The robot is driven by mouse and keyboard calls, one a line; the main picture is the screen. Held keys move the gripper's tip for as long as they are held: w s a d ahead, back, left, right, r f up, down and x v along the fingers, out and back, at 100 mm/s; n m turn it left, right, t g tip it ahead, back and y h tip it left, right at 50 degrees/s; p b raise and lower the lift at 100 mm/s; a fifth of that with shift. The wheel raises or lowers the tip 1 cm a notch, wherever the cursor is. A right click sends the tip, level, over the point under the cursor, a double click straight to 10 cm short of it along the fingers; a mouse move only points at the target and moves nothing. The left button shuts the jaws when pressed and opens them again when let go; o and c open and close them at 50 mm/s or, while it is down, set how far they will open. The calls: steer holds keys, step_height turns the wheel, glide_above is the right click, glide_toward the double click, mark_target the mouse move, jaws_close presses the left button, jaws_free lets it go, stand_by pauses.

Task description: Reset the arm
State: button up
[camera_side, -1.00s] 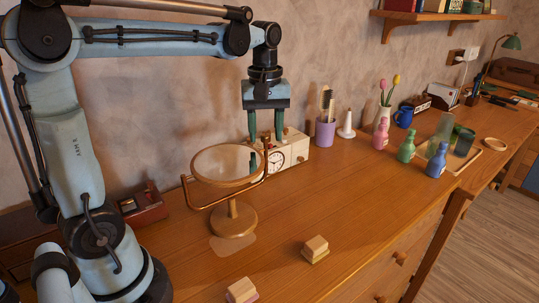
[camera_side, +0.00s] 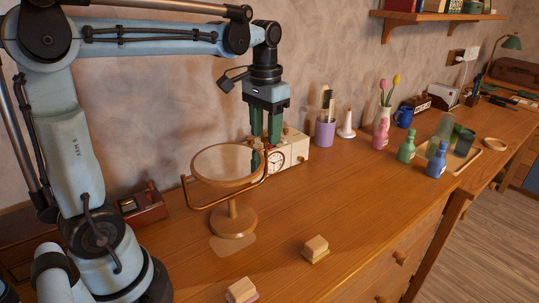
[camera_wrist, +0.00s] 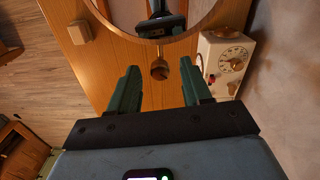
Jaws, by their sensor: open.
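My gripper (camera_side: 266,136) points down above the back of the wooden desk, behind the round mirror (camera_side: 226,163) and by the cream clock radio (camera_side: 291,152). Its green fingers are apart with nothing between them. In the wrist view, my gripper (camera_wrist: 157,88) also shows both fingers spread and empty. The mirror (camera_wrist: 160,33) lies just beyond the fingertips there, and the clock radio (camera_wrist: 229,63) is at the right. In the side view the mirror stands on its round wooden base, and its rim partly hides the fingertips.
Two small wooden blocks (camera_side: 316,247) (camera_side: 241,290) lie on the desk front. The wall is close behind. The desk's middle right (camera_side: 350,195) is clear.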

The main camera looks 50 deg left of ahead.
steer(key=m, duration=0.6)
stand_by(0.3)
